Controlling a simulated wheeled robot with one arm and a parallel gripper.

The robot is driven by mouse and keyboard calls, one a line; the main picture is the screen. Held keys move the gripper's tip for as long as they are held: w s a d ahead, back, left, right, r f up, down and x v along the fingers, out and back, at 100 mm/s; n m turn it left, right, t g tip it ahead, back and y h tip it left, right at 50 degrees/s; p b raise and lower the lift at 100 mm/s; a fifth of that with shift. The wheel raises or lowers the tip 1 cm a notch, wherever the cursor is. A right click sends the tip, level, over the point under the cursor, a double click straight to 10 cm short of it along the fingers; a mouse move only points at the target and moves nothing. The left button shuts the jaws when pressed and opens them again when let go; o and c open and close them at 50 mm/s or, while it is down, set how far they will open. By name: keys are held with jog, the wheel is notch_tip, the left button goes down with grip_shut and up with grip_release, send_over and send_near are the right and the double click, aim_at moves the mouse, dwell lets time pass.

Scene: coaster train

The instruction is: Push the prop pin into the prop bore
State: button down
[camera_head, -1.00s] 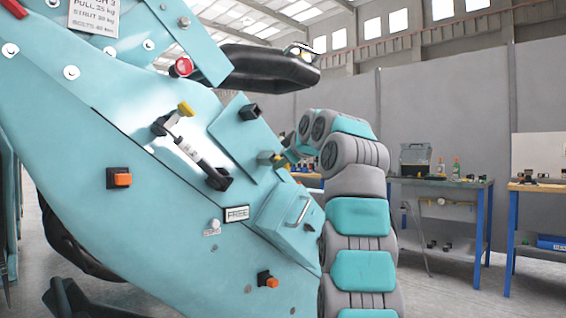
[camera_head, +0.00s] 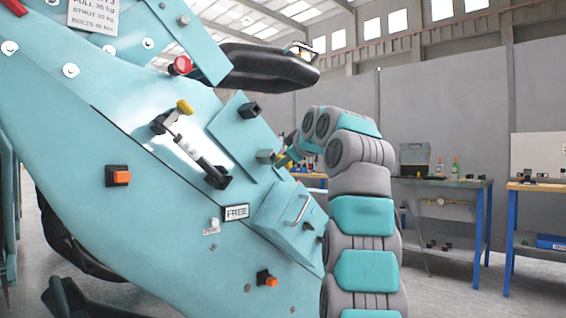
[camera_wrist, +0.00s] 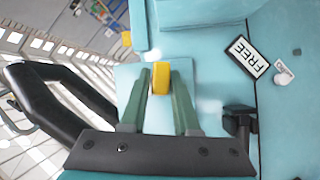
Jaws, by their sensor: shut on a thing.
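My gripper (camera_head: 283,160) is at the right edge of the teal machine. In the wrist view its two green fingers (camera_wrist: 160,92) are shut on a yellow piece, the prop pin (camera_wrist: 161,78), which sits between their tips. Only a small part of the pin shows in the head view. A dark square block (camera_head: 266,156) stands on the raised teal panel (camera_head: 232,128), just left of the fingertips, with a small gap seeming to lie between. A similar black block (camera_head: 249,111) is higher on that panel. I cannot tell which holds the prop bore; no hole is visible.
A strut (camera_head: 200,150) with a yellow end lies left of the panel. A teal box with a handle (camera_head: 297,210) is below my gripper, near a FREE sign (camera_head: 236,212). A black padded bar (camera_head: 265,68) is above. Workbenches (camera_head: 440,182) stand behind at right.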

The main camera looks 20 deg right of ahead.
jog(key=s+d+b, duration=0.2)
jog(key=s, duration=0.3)
jog(key=shift+s, duration=0.35)
dwell(0.9)
jog(key=shift+s+d, duration=0.1)
jog(key=shift+s+d+b, duration=0.3)
jog(key=shift+s+b, duration=0.05)
jog(key=shift+s, duration=0.55)
jog(key=shift+s+d+b, duration=0.3)
jog(key=shift+s+d, duration=0.05)
jog(key=shift+s, duration=0.55)
jog(key=shift+s+d+b, duration=0.3)
jog(key=shift+s+b, duration=0.05)
jog(key=shift+s, duration=0.55)
